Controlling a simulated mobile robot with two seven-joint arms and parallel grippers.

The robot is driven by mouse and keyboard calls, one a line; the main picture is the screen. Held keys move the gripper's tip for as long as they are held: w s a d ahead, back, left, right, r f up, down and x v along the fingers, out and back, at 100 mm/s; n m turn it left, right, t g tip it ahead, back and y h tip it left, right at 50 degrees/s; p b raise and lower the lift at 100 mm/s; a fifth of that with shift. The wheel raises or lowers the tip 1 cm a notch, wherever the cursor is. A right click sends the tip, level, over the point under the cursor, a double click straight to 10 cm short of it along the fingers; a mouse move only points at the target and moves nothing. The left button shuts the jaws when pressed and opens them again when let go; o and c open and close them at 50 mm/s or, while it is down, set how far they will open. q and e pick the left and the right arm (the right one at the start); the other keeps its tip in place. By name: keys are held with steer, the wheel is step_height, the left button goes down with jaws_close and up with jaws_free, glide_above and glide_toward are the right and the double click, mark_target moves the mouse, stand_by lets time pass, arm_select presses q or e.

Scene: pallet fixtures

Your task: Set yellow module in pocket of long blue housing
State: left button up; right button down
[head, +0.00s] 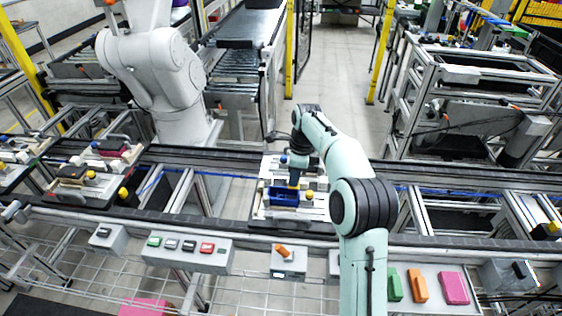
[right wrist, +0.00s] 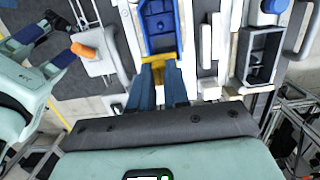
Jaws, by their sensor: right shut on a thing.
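The long blue housing (head: 283,197) lies on a pale fixture plate in the middle of the conveyor. In the right wrist view its blue body (right wrist: 159,22) shows recesses. My right gripper (head: 294,180) points down at the housing's right end, shut on the yellow module (right wrist: 160,58). In the right wrist view the blue fingers (right wrist: 161,84) hide part of the module, which sits at the housing's near end. I cannot tell how deep it is in the pocket. What looks like my left gripper (right wrist: 46,45) shows at the left, fingers apart and empty.
Green, orange and pink blocks (head: 453,288) lie on a tray at the right. Another loaded fixture (head: 88,180) is on the conveyor at the left. A white robot arm (head: 155,75) stands behind.

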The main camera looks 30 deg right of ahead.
mark_target(292, 191)
steer(key=shift+w+f, duration=0.2)
steer(key=shift+w, duration=0.35)
steer(key=shift+s+f+b, duration=0.3)
steer(key=shift+s+f, duration=0.1)
steer(key=shift+f, duration=0.15)
step_height(292, 191, down, 3)
steer(key=shift+w+f+b, duration=0.1)
steer(key=shift+f+b, duration=0.05)
steer(key=shift+b, duration=0.65)
steer(key=shift+f, duration=0.8)
arm_select(q)
steer(key=shift+g, duration=0.3)
steer(key=s+f, duration=0.3)
steer(key=shift+f, duration=0.15)
steer(key=shift+w+r, duration=0.4)
steer(key=shift+r, duration=0.1)
arm_select(e)
steer(key=shift+w, duration=0.15)
arm_select(q)
steer(key=shift+s+f, duration=0.2)
arm_select(e)
steer(key=shift+f, duration=0.75)
